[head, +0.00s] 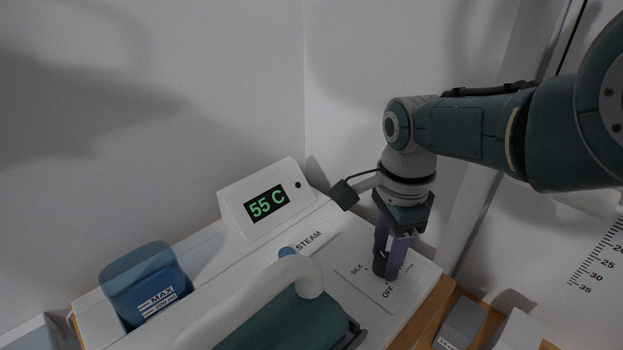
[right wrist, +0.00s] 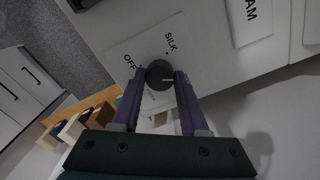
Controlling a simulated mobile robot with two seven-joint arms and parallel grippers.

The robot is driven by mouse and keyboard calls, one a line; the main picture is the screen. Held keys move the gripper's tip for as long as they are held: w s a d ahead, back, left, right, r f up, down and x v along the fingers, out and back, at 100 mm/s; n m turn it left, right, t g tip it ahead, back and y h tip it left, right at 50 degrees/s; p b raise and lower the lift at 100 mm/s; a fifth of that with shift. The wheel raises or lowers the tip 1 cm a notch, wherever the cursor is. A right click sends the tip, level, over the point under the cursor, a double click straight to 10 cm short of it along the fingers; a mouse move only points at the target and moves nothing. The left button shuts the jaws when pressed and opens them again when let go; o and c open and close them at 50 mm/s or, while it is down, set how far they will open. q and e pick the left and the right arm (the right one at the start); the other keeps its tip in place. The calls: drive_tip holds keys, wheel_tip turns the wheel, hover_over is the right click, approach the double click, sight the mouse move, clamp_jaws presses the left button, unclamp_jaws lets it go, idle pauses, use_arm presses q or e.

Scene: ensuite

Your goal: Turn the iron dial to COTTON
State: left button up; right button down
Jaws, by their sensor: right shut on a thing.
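The iron dial is a small dark round knob (right wrist: 158,71) on a white label plate (head: 353,272). In the right wrist view, OFF and SILK are readable beside it. Other lettering lies partly hidden near the fingers, and I cannot read COTTON. A pale line shows on the dial's face, but which label it points to is unclear. My right gripper (head: 388,268) points down over the plate, its purple fingers shut on the dial from both sides. In the right wrist view the fingers (right wrist: 158,88) flank the knob. My left gripper is out of view.
The iron's white handle (head: 245,290) and green body (head: 285,325) stand left of the dial. A display (head: 266,203) reads 55 C. A STEAM label (head: 311,237) with a blue button, a blue MAX tank (head: 147,282) and small boxes (head: 461,322) are nearby. Walls rise behind.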

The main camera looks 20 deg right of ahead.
drive_tip(key=m, duration=0.3)
drive_tip(key=shift+m, duration=0.4)
drive_tip(key=m, duration=0.3)
drive_tip(key=shift+m, duration=0.3)
drive_tip(key=m, duration=0.7)
drive_tip(key=shift+b, duration=0.3)
drive_tip(key=shift+a+f+m+b, duration=0.15)
drive_tip(key=shift+m+b, duration=0.4)
drive_tip(key=shift+m, duration=0.45)
drive_tip(key=shift+m+b, duration=0.75)
drive_tip(key=shift+m, duration=0.05)
drive_tip(key=shift+m+b, duration=0.8)
drive_tip(key=shift+b, duration=0.3)
drive_tip(key=shift+m+b, duration=0.5)
drive_tip(key=shift+b, duration=0.05)
